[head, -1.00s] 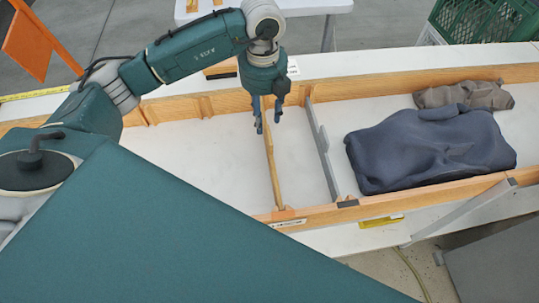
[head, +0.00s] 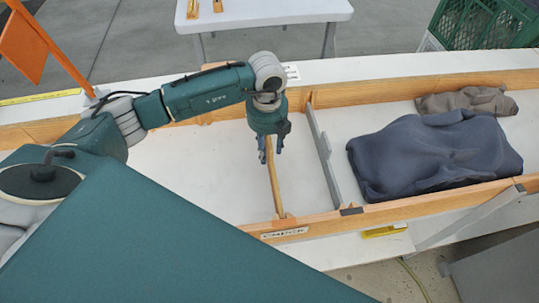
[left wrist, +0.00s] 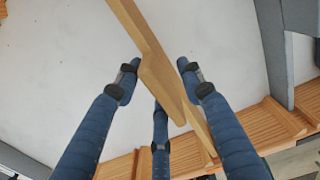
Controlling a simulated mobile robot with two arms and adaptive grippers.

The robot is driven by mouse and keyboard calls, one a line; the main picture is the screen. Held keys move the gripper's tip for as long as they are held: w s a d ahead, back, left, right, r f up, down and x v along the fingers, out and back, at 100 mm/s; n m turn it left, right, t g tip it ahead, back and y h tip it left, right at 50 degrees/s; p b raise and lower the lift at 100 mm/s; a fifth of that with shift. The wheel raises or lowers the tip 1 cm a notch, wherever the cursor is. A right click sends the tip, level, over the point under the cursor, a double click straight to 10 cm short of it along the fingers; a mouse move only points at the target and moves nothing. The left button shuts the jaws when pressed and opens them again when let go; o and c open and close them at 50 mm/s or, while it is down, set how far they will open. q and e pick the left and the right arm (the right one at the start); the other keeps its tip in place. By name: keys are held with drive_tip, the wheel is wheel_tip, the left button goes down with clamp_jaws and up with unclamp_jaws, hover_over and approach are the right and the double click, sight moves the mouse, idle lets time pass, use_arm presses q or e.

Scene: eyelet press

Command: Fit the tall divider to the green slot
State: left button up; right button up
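A long wooden-walled box holds a wooden divider (head: 274,188) and, to its right, a grey divider (head: 323,160). Both stand across the box. I cannot tell for sure which is the tall divider. My left gripper (head: 271,152) is low over the far part of the wooden divider. In the left wrist view, its blue fingers (left wrist: 160,68) are spread, with the wooden divider (left wrist: 158,75) between them and a gap on both sides. An orange mark (head: 284,222) is at the divider's near end. I see no clearly green slot. My right gripper is out of view.
A dark blue bundle (head: 430,155) and a brown cloth (head: 468,101) lie in the box's right part. The near wall (head: 400,207) carries dark marks and a label. An orange flag (head: 27,45) stands at the left. The floor left of the wooden divider is clear.

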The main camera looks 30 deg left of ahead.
use_arm(q)
drive_tip(key=shift+f, duration=1.35)
drive_tip(key=shift+w, duration=0.1)
clamp_jaws()
drive_tip(key=shift+r, duration=0.1)
